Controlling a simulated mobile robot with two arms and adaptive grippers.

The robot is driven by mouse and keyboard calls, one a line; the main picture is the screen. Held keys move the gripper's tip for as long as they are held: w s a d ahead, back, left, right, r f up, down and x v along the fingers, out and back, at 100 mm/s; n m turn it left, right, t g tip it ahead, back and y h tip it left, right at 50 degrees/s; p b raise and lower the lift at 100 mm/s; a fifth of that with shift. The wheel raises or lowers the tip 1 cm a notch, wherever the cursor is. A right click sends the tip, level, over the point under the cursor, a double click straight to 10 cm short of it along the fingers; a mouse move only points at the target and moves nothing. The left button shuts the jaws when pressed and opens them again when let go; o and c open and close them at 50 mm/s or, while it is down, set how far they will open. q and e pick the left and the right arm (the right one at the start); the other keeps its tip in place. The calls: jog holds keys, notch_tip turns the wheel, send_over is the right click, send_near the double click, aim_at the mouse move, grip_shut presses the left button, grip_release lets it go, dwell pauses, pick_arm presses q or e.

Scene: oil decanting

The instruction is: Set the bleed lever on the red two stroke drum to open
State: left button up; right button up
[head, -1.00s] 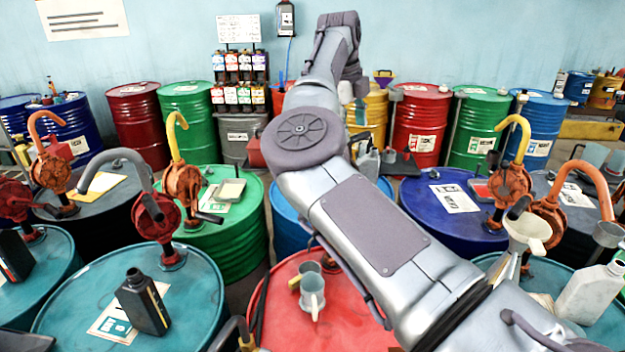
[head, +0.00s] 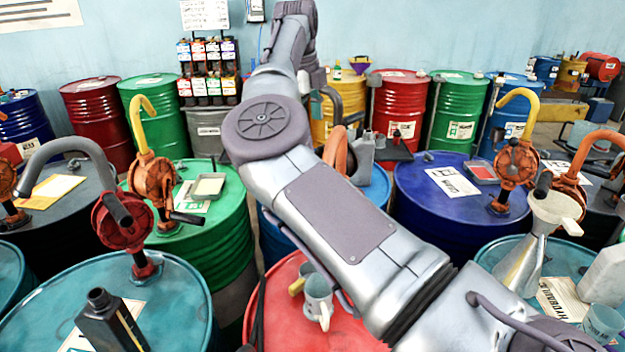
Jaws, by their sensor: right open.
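A red drum (head: 345,336) stands at the bottom middle of the head view, partly covered by my right arm. More red drums stand at the back, one right of centre (head: 386,108) and one at the left (head: 90,108). I cannot read which one is the two stroke drum, and I cannot make out a bleed lever or its setting. My right arm reaches from the lower right to the top and folds down at its far end. My right gripper (head: 314,78) is small there, partly hidden, open and apart from the front red drum. My left gripper is out of view.
A teal drum (head: 180,310) with a red hand pump (head: 122,222) and a black bottle (head: 112,322) is at left. A green drum (head: 225,225) and a blue drum (head: 430,205) crowd the middle. Little floor shows.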

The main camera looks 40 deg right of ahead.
jog(key=f+p, duration=0.1)
jog(key=f, duration=0.3)
jog(key=d+f+p, duration=0.1)
jog(key=f+p, duration=0.1)
jog(key=f, duration=0.2)
jog(key=d+f+p, duration=0.1)
jog(key=f, duration=0.4)
jog(key=shift+w+d+p, duration=0.2)
jog(key=shift+w+p, duration=0.15)
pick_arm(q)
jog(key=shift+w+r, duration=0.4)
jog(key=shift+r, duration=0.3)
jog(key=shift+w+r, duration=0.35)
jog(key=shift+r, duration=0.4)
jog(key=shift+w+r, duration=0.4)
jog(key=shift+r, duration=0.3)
pick_arm(e)
jog(key=shift+d+f, duration=0.1)
jog(key=shift+f, duration=0.65)
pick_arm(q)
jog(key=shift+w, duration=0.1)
pick_arm(e)
grip_shut()
